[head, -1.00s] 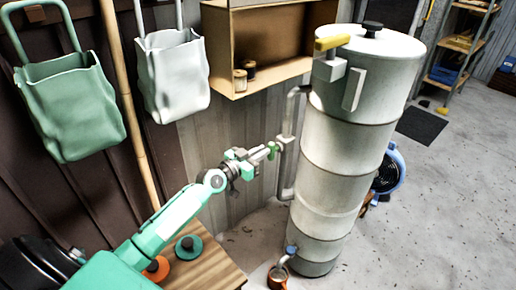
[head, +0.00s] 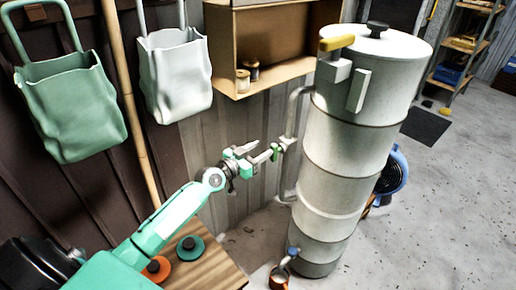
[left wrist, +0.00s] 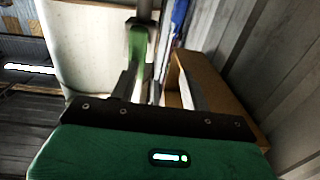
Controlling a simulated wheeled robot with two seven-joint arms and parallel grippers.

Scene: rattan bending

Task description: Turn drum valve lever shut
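The tall white drum (head: 340,155) stands right of centre in the head view, with a grey pipe (head: 294,118) along its left side. A small green lever (head: 275,153) sits at a fitting on this pipe; in the left wrist view the green lever (left wrist: 138,48) is just beyond the left-hand finger. My left gripper (head: 262,152) reaches it from the left, fingers apart. In the left wrist view my left gripper (left wrist: 156,82) is open, with nothing clearly clamped. Whether a finger touches the lever I cannot tell. My right gripper is not in view.
A wooden wall shelf (head: 262,77) hangs above my gripper. Green (head: 75,105) and white (head: 175,75) bags hang left. A wooden table (head: 205,268) is below my arm.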

